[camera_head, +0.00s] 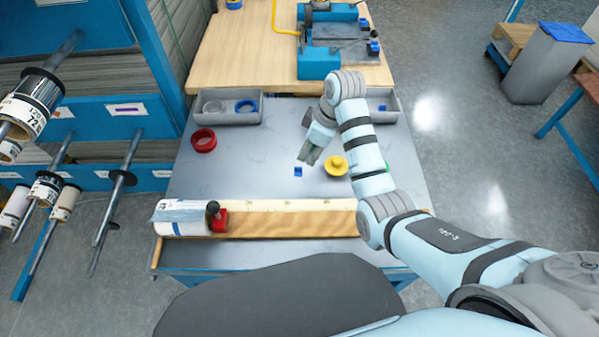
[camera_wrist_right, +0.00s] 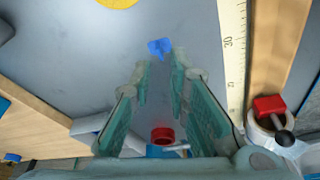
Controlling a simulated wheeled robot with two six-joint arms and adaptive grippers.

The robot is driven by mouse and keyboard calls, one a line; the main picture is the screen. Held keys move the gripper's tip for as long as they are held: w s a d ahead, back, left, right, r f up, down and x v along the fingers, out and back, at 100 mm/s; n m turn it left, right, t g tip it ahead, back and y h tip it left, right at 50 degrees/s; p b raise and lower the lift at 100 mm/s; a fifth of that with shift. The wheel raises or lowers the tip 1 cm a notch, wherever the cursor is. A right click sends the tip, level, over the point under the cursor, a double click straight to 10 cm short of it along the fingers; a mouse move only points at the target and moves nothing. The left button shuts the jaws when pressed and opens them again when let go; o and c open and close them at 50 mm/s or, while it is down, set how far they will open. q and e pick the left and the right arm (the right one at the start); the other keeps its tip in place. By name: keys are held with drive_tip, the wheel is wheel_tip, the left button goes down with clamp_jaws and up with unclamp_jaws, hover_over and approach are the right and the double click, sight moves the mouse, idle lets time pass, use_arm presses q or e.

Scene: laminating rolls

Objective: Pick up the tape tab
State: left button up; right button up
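The tape tab looks to be the small blue piece (camera_head: 298,171) lying on the grey table top. It also shows in the right wrist view (camera_wrist_right: 160,47), just beyond the fingertips. My right gripper (camera_head: 308,158) is above the table, close to the blue piece on its far side in the head view. In the right wrist view the gripper (camera_wrist_right: 161,68) has its two fingers apart, with nothing between them. The gripper and the blue piece appear apart; the exact height is hard to tell. My left gripper does not show.
A yellow round knobbed object (camera_head: 337,166) stands right of the tab. A red ring (camera_head: 203,140) lies at the left. A ruler strip (camera_head: 290,206) with a white roll (camera_head: 182,217) and a red-based clamp (camera_head: 219,220) runs along the front. Grey bins (camera_head: 230,118) stand behind.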

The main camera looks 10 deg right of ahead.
sight(298, 167)
drive_tip(key=x, duration=0.2)
drive_tip(key=b+x, duration=0.1)
drive_tip(key=x, duration=0.4)
drive_tip(key=shift+w+a+f+b, duration=0.3)
drive_tip(key=shift+a+b, duration=0.05)
drive_tip(key=shift+s+r, duration=0.1)
drive_tip(key=shift+c, duration=0.3)
clamp_jaws()
drive_tip(key=shift+r, duration=0.1)
